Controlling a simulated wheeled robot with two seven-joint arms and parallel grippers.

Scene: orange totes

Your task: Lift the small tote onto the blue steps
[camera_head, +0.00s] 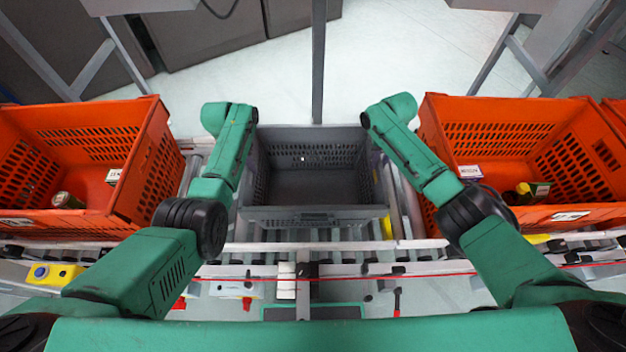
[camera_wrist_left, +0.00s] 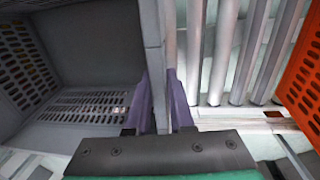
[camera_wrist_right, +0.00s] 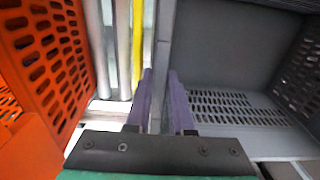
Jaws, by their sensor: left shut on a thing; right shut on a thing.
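The small tote (camera_head: 315,213) is grey, with slotted walls, and looks empty inside. It sits upright over the roller conveyor in the middle of the head view, between my two arms. My left gripper (camera_wrist_left: 159,76) is shut on its left side wall, with one purple finger inside and one outside. My right gripper (camera_wrist_right: 160,74) is shut on its right side wall in the same way. The fingers are hidden in the head view. I cannot tell whether the tote touches the rollers. No blue steps show in any view.
An orange tote (camera_head: 150,130) with a few small items stands on the left. Another orange tote (camera_head: 432,130) with small items stands on the right. Both are close to my arms. A grey post (camera_head: 319,60) rises behind the grey tote. Pale floor (camera_head: 400,50) shows beyond.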

